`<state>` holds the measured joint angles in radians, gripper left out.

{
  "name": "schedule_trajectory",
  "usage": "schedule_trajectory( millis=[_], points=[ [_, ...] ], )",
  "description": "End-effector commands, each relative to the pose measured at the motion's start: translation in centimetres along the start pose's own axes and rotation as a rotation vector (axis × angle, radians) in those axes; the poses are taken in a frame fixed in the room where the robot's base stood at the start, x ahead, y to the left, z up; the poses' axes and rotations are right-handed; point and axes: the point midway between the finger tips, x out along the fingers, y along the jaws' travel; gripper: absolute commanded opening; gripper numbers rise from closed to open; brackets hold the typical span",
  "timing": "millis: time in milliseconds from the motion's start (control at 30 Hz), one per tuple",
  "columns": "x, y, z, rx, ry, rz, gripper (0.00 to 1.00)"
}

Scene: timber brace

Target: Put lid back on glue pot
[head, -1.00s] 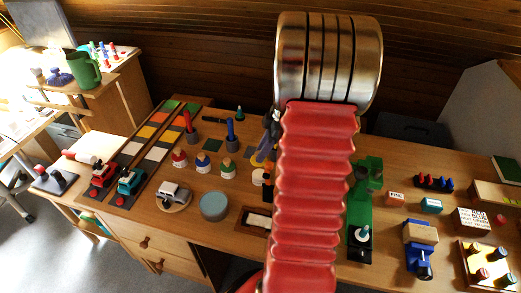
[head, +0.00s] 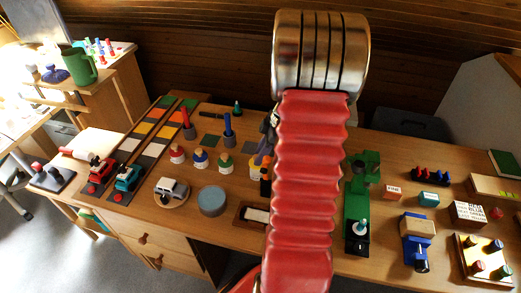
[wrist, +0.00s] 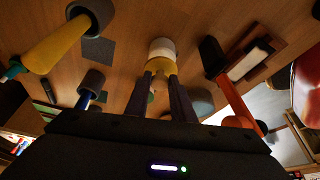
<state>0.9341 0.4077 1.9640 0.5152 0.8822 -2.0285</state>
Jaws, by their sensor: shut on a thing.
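A yellow-and-white piece (wrist: 161,50) shows at the tips of my gripper (wrist: 161,72) in the wrist view, its pale round end away from me. My gripper is shut on it; whether this is the lid alone or the pot with it, I cannot tell. In the head view a yellow-and-white pot (head: 255,168) shows at the left edge of my red arm. The dark fingers (head: 264,150) come down just above or at it, partly hidden by the arm. Red, blue and green-marked pots (head: 178,154) stand in a row to its left.
A grey-blue round tin (head: 211,201) and a wooden tray (head: 243,222) with a pale block lie nearer the front edge. Dark cups hold a blue-handled tool (head: 227,125) and a red one. A green stand (head: 357,210) is right of my arm. Bare wood lies between the pots and tin.

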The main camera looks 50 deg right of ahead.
Motion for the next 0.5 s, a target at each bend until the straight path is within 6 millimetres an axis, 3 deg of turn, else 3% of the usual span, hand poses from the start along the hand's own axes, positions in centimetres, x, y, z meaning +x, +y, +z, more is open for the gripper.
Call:
schedule_trajectory(
  millis=[500],
  points=[
    [2.1, 0.0, 1.0, 0.001, 0.0, 0.001, 0.01]
  ],
)
